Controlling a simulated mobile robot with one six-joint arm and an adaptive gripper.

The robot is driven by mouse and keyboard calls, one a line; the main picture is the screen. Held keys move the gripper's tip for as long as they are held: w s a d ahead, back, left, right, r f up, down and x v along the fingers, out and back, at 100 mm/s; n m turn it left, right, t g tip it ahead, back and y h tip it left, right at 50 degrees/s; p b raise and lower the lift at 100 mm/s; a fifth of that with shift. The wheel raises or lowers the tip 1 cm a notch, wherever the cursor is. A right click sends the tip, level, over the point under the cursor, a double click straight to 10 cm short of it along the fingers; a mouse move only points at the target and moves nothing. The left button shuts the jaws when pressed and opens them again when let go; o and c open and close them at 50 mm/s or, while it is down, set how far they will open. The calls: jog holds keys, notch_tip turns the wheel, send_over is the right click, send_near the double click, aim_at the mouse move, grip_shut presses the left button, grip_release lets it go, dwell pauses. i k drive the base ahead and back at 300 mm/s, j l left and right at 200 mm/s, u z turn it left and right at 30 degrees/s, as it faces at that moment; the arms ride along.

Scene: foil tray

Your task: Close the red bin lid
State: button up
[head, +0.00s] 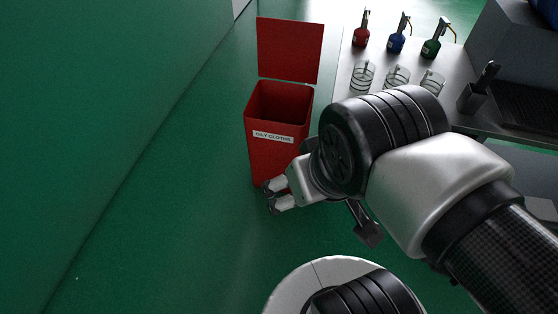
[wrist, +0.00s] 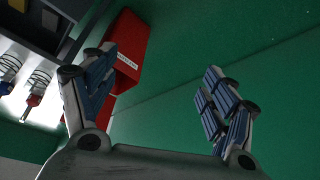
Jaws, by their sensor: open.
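The red bin (head: 264,155) stands on the green floor in the head view, with a white label reading "OILY CLOTHS" on its front. Its red lid (head: 290,50) stands open and upright at the back edge, and the bin's mouth is uncovered. My gripper (head: 270,199) is low in front of the bin, near its lower front right in the picture; I cannot tell whether it touches. In the wrist view my gripper (wrist: 155,108) is open with nothing between its fingers. The bin also shows there (wrist: 130,45), partly hidden behind the left finger.
A bench (head: 382,62) stands right of the bin, holding red (head: 362,36), blue (head: 396,43) and green (head: 431,47) bottles and several glass jars (head: 396,76). A green wall (head: 90,90) runs along the left. Floor between wall and bin is clear.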

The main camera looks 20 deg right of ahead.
aim_at(291, 50)
jog(key=i+j+u, duration=0.2)
jog(key=i, duration=0.35)
jog(key=i+j+u, duration=0.2)
jog(key=i, duration=0.4)
jog(key=i+j+u, duration=0.2)
jog(key=i, duration=0.4)
jog(key=i+z, duration=0.85)
jog(key=i+j+z, duration=0.1)
jog(key=i+z, duration=0.15)
jog(key=z, duration=0.15)
jog(key=i+j+z, duration=0.65)
jog(key=z, duration=0.15)
jog(key=i+z, duration=0.2)
jog(key=z, duration=0.3)
jog(key=i+j+z, duration=0.2)
jog(key=z, duration=0.3)
jog(key=i+j+z, duration=0.15)
jog(key=z, duration=0.35)
jog(key=i+j+z, duration=0.1)
jog(key=j+z, duration=0.2)
jog(key=z, duration=0.2)
jog(key=j+z, duration=0.3)
jog(key=z, duration=0.15)
jog(key=j+z, duration=0.35)
jog(key=j, duration=0.15)
jog(key=k+j+z, duration=0.15)
jog(key=j+z, duration=0.25)
jog(key=k+j+z, duration=0.1)
jog(key=k+j, duration=0.15)
jog(key=j, duration=0.15)
